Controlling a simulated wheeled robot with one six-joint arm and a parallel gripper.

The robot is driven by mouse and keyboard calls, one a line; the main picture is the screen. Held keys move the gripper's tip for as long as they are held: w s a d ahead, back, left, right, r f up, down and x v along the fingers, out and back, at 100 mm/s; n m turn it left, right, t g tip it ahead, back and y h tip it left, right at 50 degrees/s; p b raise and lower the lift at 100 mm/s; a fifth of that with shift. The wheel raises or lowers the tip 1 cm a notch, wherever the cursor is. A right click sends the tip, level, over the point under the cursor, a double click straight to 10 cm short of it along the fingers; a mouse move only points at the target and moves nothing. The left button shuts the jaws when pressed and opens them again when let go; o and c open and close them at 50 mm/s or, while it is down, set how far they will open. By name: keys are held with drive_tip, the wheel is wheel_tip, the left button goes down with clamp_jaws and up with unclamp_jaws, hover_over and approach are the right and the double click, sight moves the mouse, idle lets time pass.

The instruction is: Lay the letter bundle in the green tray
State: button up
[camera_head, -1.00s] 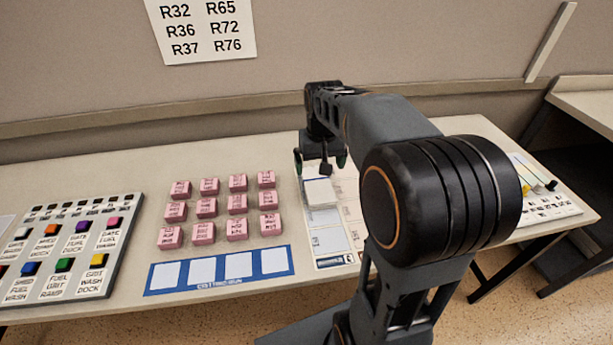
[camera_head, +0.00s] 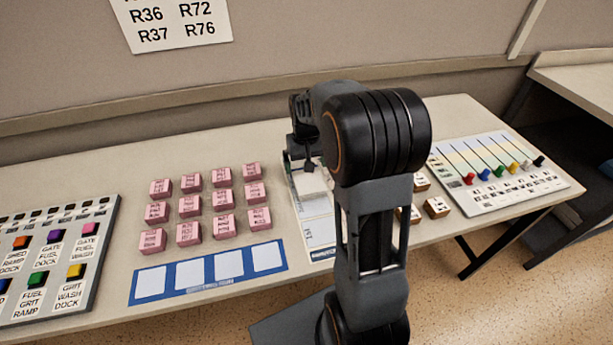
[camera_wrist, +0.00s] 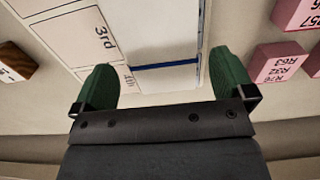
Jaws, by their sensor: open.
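A pale, flat block that looks like the letter bundle (camera_head: 312,183) lies on a printed sheet at the middle of the desk, partly hidden by my arm. In the wrist view a white shape with a blue band (camera_wrist: 165,35) shows between and beyond my fingertips; it seems to be the same bundle. My gripper (camera_head: 303,168) is over the sheet, close to the bundle. In the wrist view its green-tipped fingers (camera_wrist: 163,80) are apart, with nothing clamped between them. I see no green tray in these frames.
Pink labelled blocks (camera_head: 223,200) stand in rows left of the sheet, above a blue strip (camera_head: 208,274) with white squares. A button panel (camera_head: 50,265) is at the left. Wooden blocks (camera_head: 437,207) and a board with coloured pegs (camera_head: 500,175) are at the right.

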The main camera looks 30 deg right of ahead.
sight(306, 174)
drive_tip(key=shift+s+f, duration=0.2)
drive_tip(key=shift+f, duration=2.15)
drive_tip(key=c, duration=0.7)
drive_tip(key=shift+c, duration=0.3)
drive_tip(key=shift+r, duration=0.15)
